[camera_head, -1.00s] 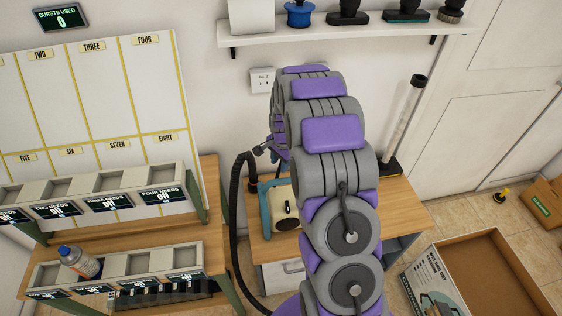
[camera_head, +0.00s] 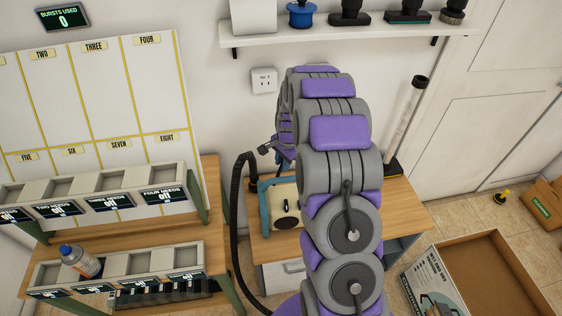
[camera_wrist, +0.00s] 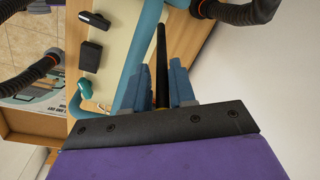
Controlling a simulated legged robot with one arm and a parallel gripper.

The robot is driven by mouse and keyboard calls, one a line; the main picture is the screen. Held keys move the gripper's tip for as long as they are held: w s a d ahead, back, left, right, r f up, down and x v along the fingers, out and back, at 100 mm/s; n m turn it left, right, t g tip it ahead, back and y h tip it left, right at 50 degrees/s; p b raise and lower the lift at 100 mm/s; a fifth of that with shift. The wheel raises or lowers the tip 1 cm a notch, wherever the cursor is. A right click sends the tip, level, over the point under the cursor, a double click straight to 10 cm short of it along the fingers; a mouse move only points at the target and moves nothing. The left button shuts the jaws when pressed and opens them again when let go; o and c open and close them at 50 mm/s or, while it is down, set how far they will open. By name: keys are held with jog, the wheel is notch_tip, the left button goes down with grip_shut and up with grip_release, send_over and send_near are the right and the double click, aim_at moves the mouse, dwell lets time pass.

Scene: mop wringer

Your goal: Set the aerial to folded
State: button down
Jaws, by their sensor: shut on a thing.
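A slim black rod (camera_wrist: 161,45), apparently the aerial, runs up the wrist view between the blue-grey fingers of my gripper (camera_wrist: 160,82). A yellow band shows low on it, between the fingers. My gripper is shut on the rod. The rod passes over a cream and teal unit (camera_wrist: 120,60), which has black parts on its cream face. In the head view the unit (camera_head: 285,210) stands on the wooden bench, with my gripper (camera_head: 266,150) above its back left part. The rod cannot be made out there, and my arm hides the unit's right side.
A black hose (camera_head: 237,210) hangs left of the unit. Left stands a rack of grey bins (camera_head: 100,200) with a bottle (camera_head: 80,260). A wall shelf (camera_head: 340,30) holds brush heads above. An open cardboard box (camera_head: 490,270) lies right on the floor.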

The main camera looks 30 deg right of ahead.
jog(key=s+d+f+t+y, duration=0.1)
jog(key=s+d+f+y, duration=0.1)
jog(key=d+y, duration=0.3)
jog(key=shift+d+f+t+y, duration=0.3)
jog(key=shift+d+f+t, duration=0.1)
jog(key=shift+d+f, duration=0.35)
jog(key=shift+s+f, duration=0.15)
jog(key=shift+f, duration=0.05)
jog(key=c, duration=1.1)
grip_release()
jog(key=p+v, duration=0.1)
jog(key=v, duration=0.1)
jog(key=p+v, duration=0.1)
jog(key=v, duration=0.2)
jog(key=p+v, duration=0.2)
jog(key=v, duration=0.1)
jog(key=shift+w+r, duration=0.2)
jog(key=shift+w, duration=0.05)
jog(key=shift+a, duration=0.15)
